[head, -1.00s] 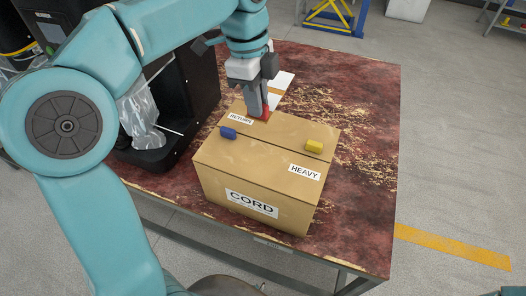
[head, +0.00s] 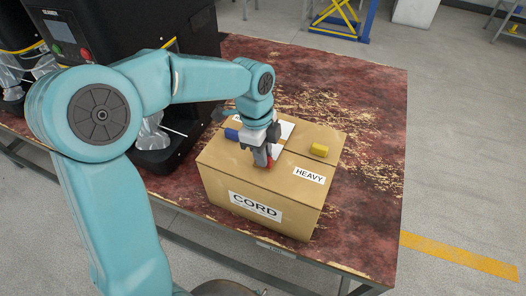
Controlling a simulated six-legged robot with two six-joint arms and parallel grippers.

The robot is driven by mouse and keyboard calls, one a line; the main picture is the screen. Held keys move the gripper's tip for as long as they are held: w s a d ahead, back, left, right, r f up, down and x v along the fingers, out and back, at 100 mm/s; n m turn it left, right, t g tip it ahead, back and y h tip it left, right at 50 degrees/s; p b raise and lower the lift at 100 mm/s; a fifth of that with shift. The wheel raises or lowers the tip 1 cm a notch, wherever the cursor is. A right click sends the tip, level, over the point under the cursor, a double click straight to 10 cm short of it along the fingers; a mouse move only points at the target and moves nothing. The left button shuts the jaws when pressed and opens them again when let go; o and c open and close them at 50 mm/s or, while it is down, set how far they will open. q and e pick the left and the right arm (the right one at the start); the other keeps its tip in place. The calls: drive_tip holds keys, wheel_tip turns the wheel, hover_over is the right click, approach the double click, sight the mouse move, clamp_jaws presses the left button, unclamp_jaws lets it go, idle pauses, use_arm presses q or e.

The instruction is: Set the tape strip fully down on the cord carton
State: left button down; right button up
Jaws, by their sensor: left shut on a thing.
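The cord carton (head: 222,171) stands closed on the worn red table, its CORD label facing me and a HEAVY label at the right of its top. My left gripper (head: 268,161) points down over the middle of the carton's top. It is shut on the red end of what looks like the tape strip (head: 287,130). The strip's pale part extends behind the gripper toward the carton's far edge. The fingers hide part of it, and I cannot tell how much of it touches the cardboard. My right gripper is not in view.
On the carton top, a blue block (head: 232,134) lies left of the gripper and a yellow block (head: 319,150) lies to its right. A black machine (head: 130,35) stands at the back left. The table (head: 375,130) is clear right of the carton.

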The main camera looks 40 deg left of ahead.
use_arm(q)
drive_tip(key=shift+f, duration=0.15)
drive_tip(key=c, duration=1.1)
unclamp_jaws()
drive_tip(key=shift+w, duration=0.1)
drive_tip(key=r, duration=0.4)
drive_tip(key=a+r, duration=0.1)
drive_tip(key=r, duration=0.7)
drive_tip(key=shift+s+a+r+p, duration=0.15)
drive_tip(key=shift+s+a+p, duration=0.1)
drive_tip(key=shift+p, duration=0.15)
drive_tip(key=shift+w, duration=0.1)
